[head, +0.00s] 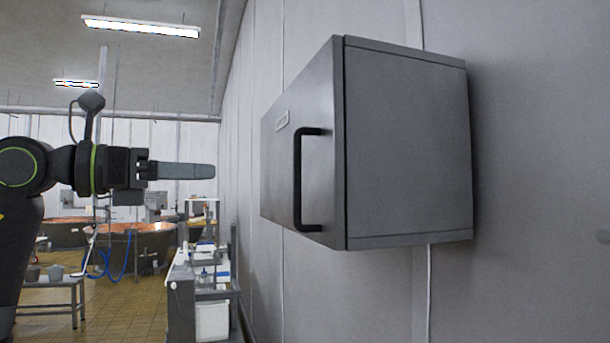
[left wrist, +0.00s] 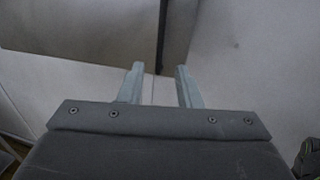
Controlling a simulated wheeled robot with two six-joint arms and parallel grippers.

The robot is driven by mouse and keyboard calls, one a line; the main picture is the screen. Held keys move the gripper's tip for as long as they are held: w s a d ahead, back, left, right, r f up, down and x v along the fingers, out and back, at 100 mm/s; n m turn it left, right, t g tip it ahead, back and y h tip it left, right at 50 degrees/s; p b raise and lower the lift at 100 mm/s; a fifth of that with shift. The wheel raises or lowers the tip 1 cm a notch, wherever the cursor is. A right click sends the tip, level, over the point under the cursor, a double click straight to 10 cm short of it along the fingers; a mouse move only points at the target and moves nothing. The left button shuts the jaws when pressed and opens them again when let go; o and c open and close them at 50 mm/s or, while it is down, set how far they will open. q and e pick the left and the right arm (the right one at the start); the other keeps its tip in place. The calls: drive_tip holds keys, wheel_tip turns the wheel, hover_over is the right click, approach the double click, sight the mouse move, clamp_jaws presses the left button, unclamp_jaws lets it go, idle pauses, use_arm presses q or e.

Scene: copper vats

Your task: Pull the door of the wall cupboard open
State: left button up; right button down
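The grey wall cupboard (head: 408,150) hangs on the right-hand wall. Its door (head: 275,175) faces left and looks shut, flush against the body. A black bar handle (head: 298,185) stands upright on the door near its near edge. My left gripper (head: 205,171) is level with the handle and points right toward it, with a clear gap between. In the left wrist view the two fingers (left wrist: 159,70) are spread apart with nothing between them. The cupboard's underside or side (left wrist: 90,30) seems to fill the top left there; I cannot tell which. My right gripper is not in view.
A pale panelled wall (head: 540,150) runs behind the cupboard. A cluttered workbench (head: 205,285), a small table (head: 55,290) and copper vats (head: 135,235) stand lower and farther back. The air between my left gripper and the door is free.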

use_arm(q)
drive_tip(key=p, duration=0.8)
hover_over(298, 219)
drive_tip(key=shift+w+a+r, duration=0.15)
drive_tip(key=shift+w+a, duration=0.05)
drive_tip(key=shift+w, duration=0.05)
drive_tip(key=shift+w+d, duration=0.2)
drive_tip(key=shift+d, duration=0.05)
clamp_jaws()
